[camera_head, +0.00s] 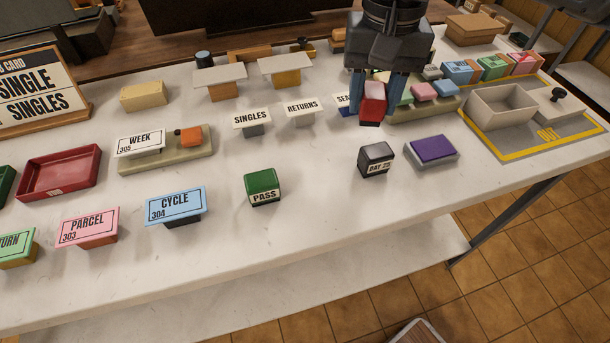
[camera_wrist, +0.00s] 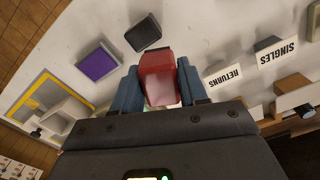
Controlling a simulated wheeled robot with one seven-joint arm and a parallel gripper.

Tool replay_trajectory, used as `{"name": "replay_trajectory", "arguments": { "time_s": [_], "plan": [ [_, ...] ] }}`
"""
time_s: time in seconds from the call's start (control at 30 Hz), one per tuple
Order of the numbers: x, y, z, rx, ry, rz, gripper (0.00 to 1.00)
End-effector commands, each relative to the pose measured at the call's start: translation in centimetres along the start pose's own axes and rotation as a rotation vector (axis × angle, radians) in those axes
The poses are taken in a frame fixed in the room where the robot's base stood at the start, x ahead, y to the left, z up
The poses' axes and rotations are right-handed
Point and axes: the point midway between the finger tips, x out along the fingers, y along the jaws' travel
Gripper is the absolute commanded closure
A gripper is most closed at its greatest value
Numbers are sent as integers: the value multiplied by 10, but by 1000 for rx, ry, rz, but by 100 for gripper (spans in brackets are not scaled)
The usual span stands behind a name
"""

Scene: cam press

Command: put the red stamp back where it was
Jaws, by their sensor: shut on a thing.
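My gripper (camera_head: 372,98) is shut on the red stamp (camera_head: 373,104) and holds it above the white counter (camera_head: 320,200), at the right of the middle. The stamp also shows between the blue fingers in the wrist view (camera_wrist: 157,75). Below it in the head view, a black stamp marked DAY (camera_head: 376,160) stands on the counter, with a purple ink pad (camera_head: 431,150) to its right. A green PASS stamp (camera_head: 263,188) stands to the left. A white sign (camera_head: 343,101) beside my gripper is partly hidden, with a dark blue thing under it.
Signs for SINGLES (camera_head: 251,117) and RETURNS (camera_head: 300,107) stand left of my gripper. A tray of coloured blocks (camera_head: 412,108) lies close on the right. A yellow-edged mat (camera_head: 515,150) with a box (camera_head: 500,107) is farther right. The counter between the PASS and DAY stamps is clear.

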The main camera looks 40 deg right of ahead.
Motion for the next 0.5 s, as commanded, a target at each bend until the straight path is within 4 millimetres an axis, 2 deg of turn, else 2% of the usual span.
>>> {"name": "replay_trajectory", "arguments": {
  "time_s": [0.1, 0.3, 0.5],
  "plan": [
    [13, -21, 20, -8, -6, -3, 77],
    [37, -50, 47, -6, -6, -1, 77],
    [52, -66, 62, -4, -2, 0, 77]
  ]
}}
